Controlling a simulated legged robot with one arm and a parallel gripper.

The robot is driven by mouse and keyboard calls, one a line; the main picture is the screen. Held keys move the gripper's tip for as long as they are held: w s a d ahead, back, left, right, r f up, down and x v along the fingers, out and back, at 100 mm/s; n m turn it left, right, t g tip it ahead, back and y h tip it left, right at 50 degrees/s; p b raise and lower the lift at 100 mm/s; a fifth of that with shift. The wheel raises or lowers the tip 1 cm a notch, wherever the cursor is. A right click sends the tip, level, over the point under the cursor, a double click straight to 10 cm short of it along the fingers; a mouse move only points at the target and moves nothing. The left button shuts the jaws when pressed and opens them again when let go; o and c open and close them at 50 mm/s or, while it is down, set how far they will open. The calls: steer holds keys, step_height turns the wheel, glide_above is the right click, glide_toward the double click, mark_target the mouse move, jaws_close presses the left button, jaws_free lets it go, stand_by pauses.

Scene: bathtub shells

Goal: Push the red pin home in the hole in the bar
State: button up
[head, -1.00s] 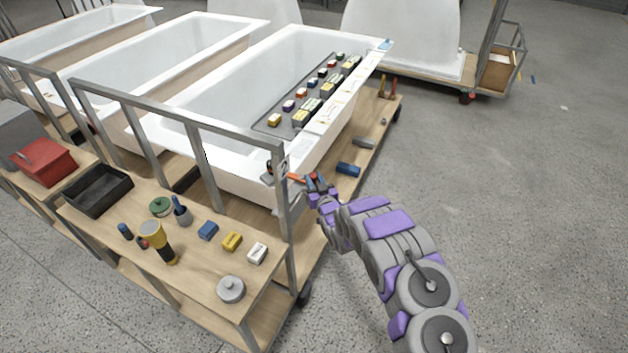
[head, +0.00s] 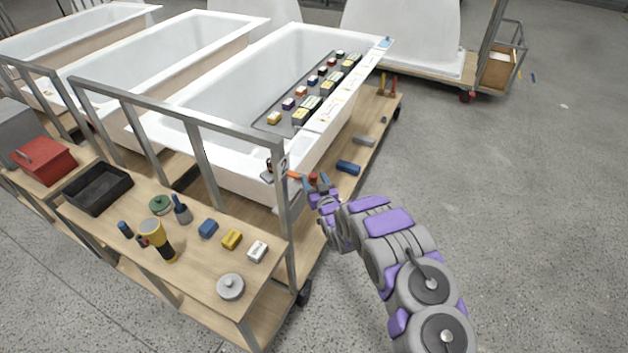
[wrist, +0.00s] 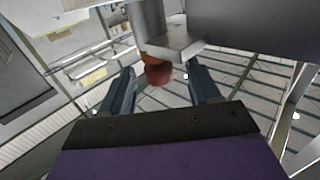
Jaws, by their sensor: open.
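The red pin (wrist: 158,74) shows in the wrist view as a round red-brown end below a grey metal part, which I take to be the bar (wrist: 180,48). In the head view the pin's red head (head: 313,178) stands beside the cart's upright. My gripper (head: 321,184) is at the pin, its fingers apart. In the wrist view the gripper (wrist: 160,88) has one finger on each side of the pin, with gaps between. How deep the pin sits in the hole is hidden.
A bathtub (head: 240,85) on a wooden cart (head: 335,190) stands behind the metal rail (head: 180,115). A blue cylinder (head: 347,167) lies on the cart deck. Open floor (head: 500,220) lies to the right.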

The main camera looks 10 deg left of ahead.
steer(key=p+v, duration=0.3)
steer(key=v, duration=1.4)
steer(key=shift+w, duration=0.1)
steer(key=w+d+r+m+g+h, duration=0.1)
steer(key=w+d+r+g+h, duration=0.3)
steer(key=d+r, duration=0.4)
steer(key=s+d+r+m+g+h, duration=0.2)
steer(key=s+d+r+g+h, duration=0.25)
steer(key=s+d+r, duration=0.4)
steer(key=s+r+g, duration=0.3)
steer(key=s+r, duration=0.1)
steer(key=s, duration=0.9)
steer(key=s+a+r+m+g, duration=0.1)
steer(key=s+r+g, duration=0.2)
steer(key=s, duration=1.1)
steer(key=s+r+m+g, duration=0.1)
steer(key=s+r+g, duration=0.2)
steer(key=s, duration=1.1)
step_height(320, 180, up, 3)
steer(key=shift+a+r+g+y, duration=0.1)
steer(key=shift+a+g+y, duration=0.25)
steer(key=shift+y, duration=0.1)
